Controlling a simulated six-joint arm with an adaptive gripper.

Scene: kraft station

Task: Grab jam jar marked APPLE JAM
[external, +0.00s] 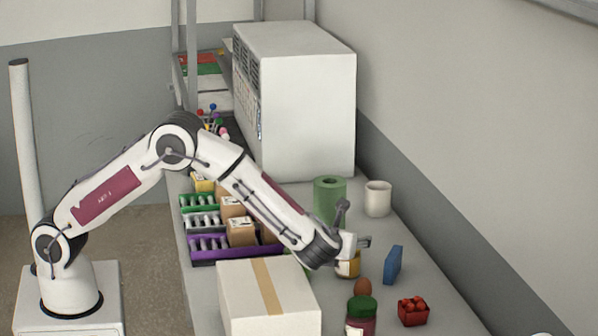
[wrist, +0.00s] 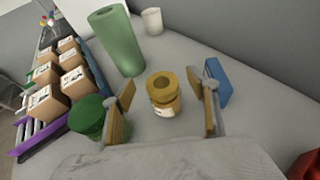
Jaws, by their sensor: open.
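A small jar with a yellow-brown lid (wrist: 162,82) and a pale label stands between my gripper's fingers in the wrist view; the label text is too small to read. It also shows in the external view (external: 349,268), partly hidden by my gripper. My gripper (wrist: 166,108) is open, with one wood-coloured finger on each side of the jar and gaps between. A jar with a green lid (wrist: 87,112) stands left of the left finger. Another green-lidded jar with dark red contents (external: 361,318) stands at the front in the external view; its label is unreadable.
A blue box (external: 393,265) stands right of my gripper. A brown egg-like object (external: 363,287) and a red punnet (external: 413,311) lie nearer the front. A taped carton (external: 268,297) is to the left. A green roll (external: 330,200) and white mug (external: 378,198) stand behind.

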